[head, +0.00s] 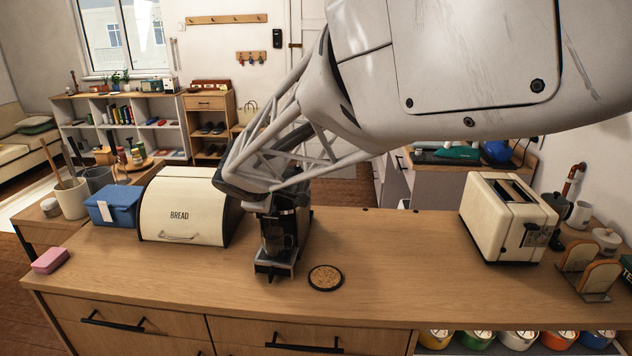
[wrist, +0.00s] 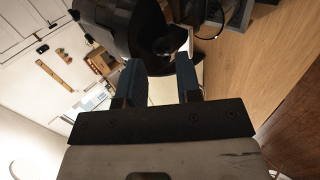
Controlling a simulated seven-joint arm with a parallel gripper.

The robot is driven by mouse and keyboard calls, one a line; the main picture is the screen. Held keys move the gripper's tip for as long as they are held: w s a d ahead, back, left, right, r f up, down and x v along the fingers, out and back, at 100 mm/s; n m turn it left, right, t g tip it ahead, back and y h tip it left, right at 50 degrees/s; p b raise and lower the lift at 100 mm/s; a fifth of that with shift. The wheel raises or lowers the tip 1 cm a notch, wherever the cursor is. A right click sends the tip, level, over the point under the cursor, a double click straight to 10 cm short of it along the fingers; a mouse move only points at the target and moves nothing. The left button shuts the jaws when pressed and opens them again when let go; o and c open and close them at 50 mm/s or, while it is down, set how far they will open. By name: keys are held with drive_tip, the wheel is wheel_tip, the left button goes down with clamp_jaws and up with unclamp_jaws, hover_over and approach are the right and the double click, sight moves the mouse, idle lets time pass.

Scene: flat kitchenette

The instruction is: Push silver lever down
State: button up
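My gripper (wrist: 158,75) shows in the wrist view with its two blue-grey fingers apart and nothing clearly held between them. A black coffee machine (head: 279,226) stands on the wooden counter in the head view, below the end of my arm, which hides its upper part. A dark rounded body, likely this machine, is close beyond the fingertips in the wrist view; whether they touch cannot be told. A cream toaster (head: 495,222) stands at the right of the counter, with a dark control on its end. I cannot make out a silver lever clearly in either view.
A cream bread box (head: 183,210) stands close left of the coffee machine. A round cork coaster (head: 325,278) lies to its right. The counter (head: 400,265) is clear between coaster and toaster. A toast rack (head: 580,274) and a pink sponge (head: 51,260) are near opposite ends.

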drive_tip(key=v, duration=0.7)
drive_tip(key=shift+s+r, duration=0.25)
drive_tip(key=shift+r, duration=0.05)
drive_tip(key=s+d+m+g, duration=0.1)
drive_tip(key=s+d+m, duration=0.2)
drive_tip(key=d, duration=0.5)
drive_tip(key=s+d+m+g+h, duration=0.1)
drive_tip(key=s+d+m, duration=0.25)
drive_tip(key=d, duration=0.45)
drive_tip(key=s+d+m+g, duration=0.15)
drive_tip(key=s+d, duration=0.25)
drive_tip(key=d, duration=0.5)
drive_tip(key=s+d+f+m+g+y, duration=0.1)
drive_tip(key=s+d+f+m, duration=0.2)
drive_tip(key=s, duration=0.6)
drive_tip(key=s+d+f+m+g, duration=0.1)
drive_tip(key=s+d+f+m, duration=0.2)
drive_tip(key=s+d+m, duration=0.3)
drive_tip(key=shift+s+d+f+y, duration=0.15)
drive_tip(key=shift+s+d+y, duration=0.25)
drive_tip(key=shift+s+d, duration=1)
drive_tip(key=shift+s+a+g, duration=0.1)
drive_tip(key=shift+a+g, duration=0.1)
drive_tip(key=shift+g, duration=0.05)
